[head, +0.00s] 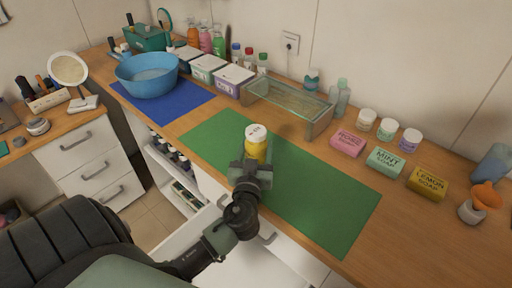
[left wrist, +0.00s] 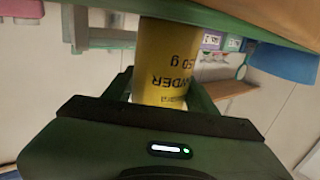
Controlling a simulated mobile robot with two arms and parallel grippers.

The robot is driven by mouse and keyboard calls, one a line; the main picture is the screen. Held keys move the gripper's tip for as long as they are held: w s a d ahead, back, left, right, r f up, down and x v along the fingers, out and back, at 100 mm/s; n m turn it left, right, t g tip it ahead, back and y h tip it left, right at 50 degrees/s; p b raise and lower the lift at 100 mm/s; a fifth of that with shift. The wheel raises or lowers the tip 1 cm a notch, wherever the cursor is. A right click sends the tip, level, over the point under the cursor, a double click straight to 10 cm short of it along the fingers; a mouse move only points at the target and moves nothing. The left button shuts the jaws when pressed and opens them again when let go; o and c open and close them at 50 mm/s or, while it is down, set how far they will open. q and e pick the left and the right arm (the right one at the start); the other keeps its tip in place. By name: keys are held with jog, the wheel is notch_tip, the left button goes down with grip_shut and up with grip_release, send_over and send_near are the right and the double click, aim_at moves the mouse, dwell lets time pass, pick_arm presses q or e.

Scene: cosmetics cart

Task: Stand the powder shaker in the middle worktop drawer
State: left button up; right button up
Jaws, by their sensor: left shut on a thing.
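The powder shaker (head: 256,150) is a yellow cylinder with a white lid. In the head view it is upright in my left gripper (head: 250,172), by the front edge of the green mat (head: 325,205). In the left wrist view the yellow shaker (left wrist: 165,60) stands between both fingers of my left gripper (left wrist: 160,90), its lettering upside down. A white drawer (head: 250,268) is pulled open below the worktop front, partly hidden by my left arm. My right gripper is out of view.
On the worktop (head: 190,122) stand a blue basin (head: 148,78) on a blue mat, a glass-sided rack (head: 290,105), several labelled boxes, bottles, jars and soaps, mostly along the back. An open shelf (head: 170,165) with bottles lies left of the drawer.

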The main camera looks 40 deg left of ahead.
pick_arm(q)
jog(key=shift+f+b, duration=0.2)
jog(key=shift+b, duration=0.1)
jog(key=o, duration=1.4)
jog(key=shift+r, duration=0.1)
